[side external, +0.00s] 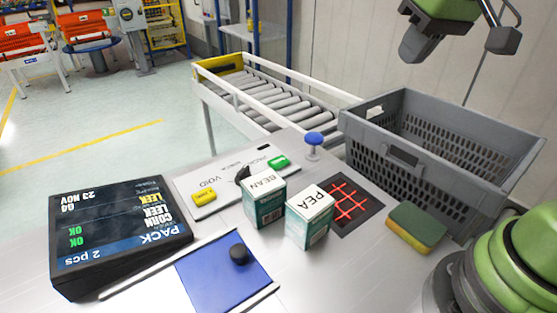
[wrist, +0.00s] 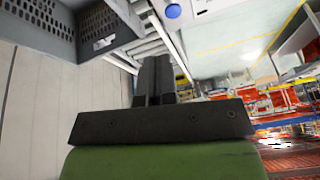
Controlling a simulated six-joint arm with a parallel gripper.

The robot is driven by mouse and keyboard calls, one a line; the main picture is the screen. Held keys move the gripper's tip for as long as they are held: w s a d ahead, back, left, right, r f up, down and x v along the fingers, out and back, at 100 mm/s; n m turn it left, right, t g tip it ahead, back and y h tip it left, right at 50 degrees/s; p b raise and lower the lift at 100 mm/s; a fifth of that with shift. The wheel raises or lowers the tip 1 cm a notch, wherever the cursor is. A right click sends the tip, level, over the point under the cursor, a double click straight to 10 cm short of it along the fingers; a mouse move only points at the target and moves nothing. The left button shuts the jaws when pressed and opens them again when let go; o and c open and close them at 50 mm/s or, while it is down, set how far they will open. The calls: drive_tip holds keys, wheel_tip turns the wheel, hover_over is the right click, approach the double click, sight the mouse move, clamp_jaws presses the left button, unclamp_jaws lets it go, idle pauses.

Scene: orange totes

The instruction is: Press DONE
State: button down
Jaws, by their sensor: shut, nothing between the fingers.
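A white button panel (side external: 226,182) lies on the bench, with a green button (side external: 279,161) at its far right and a yellow button (side external: 203,196) at its near left. The lettering appears upside down; VOID is legible, but the small print on the buttons is not clear. A blue mushroom-shaped button (side external: 314,139) stands to the right of the panel and also shows in the wrist view (wrist: 173,11). My gripper (wrist: 154,62) has its dark fingers together and empty. My wrist is high at the upper right in the side view, well away from the panel.
BEAN (side external: 264,203) and PEA (side external: 310,219) boxes stand in front of the panel, beside a red-lined dark pad (side external: 349,205). A grey crate (side external: 408,153), sponge (side external: 417,226), tilted screen (side external: 118,232) and blue plate with black knob (side external: 239,254) surround them. A roller conveyor (side external: 277,101) lies behind.

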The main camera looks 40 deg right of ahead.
drive_tip(key=s+a+r+t, duration=0.2)
drive_tip(key=s+a+r, duration=0.1)
drive_tip(key=s+a, duration=0.25)
drive_tip(key=n+t+y, duration=0.2)
drive_tip(key=n+t, duration=0.1)
drive_tip(key=n, duration=1.1)
hover_over(278, 162)
wheel_tip(278, 162, down, 19)
drive_tip(key=shift+f, duration=0.15)
drive_tip(key=shift+f, duration=4.4)
drive_tip(key=shift+f, duration=0.15)
